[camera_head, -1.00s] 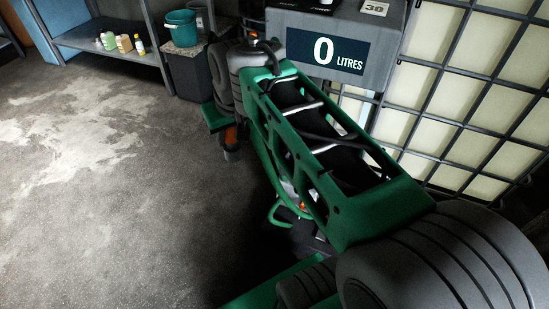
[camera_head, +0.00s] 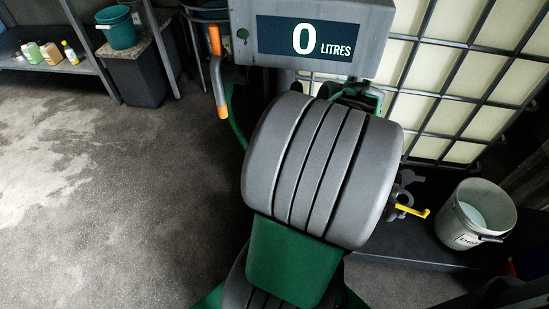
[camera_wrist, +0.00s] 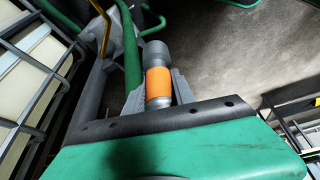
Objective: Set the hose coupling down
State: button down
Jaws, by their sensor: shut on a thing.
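The hose coupling (camera_wrist: 158,84), a cylinder with an orange band and grey ends, shows in the wrist view. My gripper (camera_wrist: 158,92) is shut on it, with one grey finger on each side. The coupling's near end lies between the fingers, and its grey far end points away from my gripper. In the head view my large grey and green arm hides my gripper and the coupling. What lies directly under the coupling is hard to tell.
The grey dispenser unit (camera_head: 375,25) reads "0 LITRES". An orange grip (camera_head: 217,70) hangs at its left side. A caged tank (camera_head: 450,70) stands right. A yellow-handled valve (camera_head: 412,210) and white bucket (camera_head: 478,218) are lower right. Left floor is open.

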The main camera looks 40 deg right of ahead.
jog(key=shift+w+d+f+b, duration=0.55)
jog(key=shift+w+f+b, duration=0.1)
jog(key=shift+w+f, duration=1.15)
jog(key=shift+w+d+f+b, duration=0.65)
jog(key=shift+w+f, duration=0.85)
jog(key=shift+f, duration=0.5)
jog(key=shift+w+d+f+b, duration=0.5)
jog(key=shift+w+f+b, duration=0.15)
jog(key=shift+w+f, duration=1.15)
jog(key=shift+s+f, duration=0.1)
jog(key=shift+s, duration=0.1)
jog(key=shift+f, duration=0.15)
jog(key=c, duration=1.1)
grip_release()
jog(key=shift+o, duration=0.2)
